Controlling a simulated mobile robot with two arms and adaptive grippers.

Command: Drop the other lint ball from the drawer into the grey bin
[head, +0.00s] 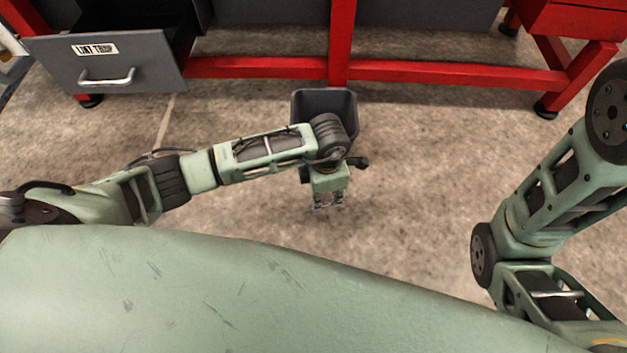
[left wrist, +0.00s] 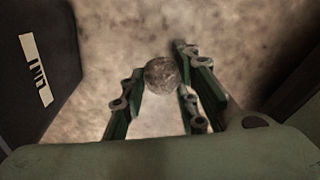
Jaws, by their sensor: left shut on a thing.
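The lint ball (left wrist: 161,75), round and grey-brown, is between the fingers of my left gripper (left wrist: 160,98) in the left wrist view, and the gripper is shut on it. In the head view, my left gripper (head: 328,203) points down over the floor, on the near side of the grey bin (head: 344,103). My arm hides part of the bin, and its inside is only partly seen. The grey drawer (head: 130,66), labelled LINT TRAP, is pulled open at the upper left. My right gripper is out of view; only links of that arm show.
A red bench frame (head: 430,75) runs behind the bin, with feet on the floor. In the left wrist view, a dark grey wall (left wrist: 52,100) with a LINT label stands left of the fingers. The concrete floor (head: 420,150) right of the bin is clear.

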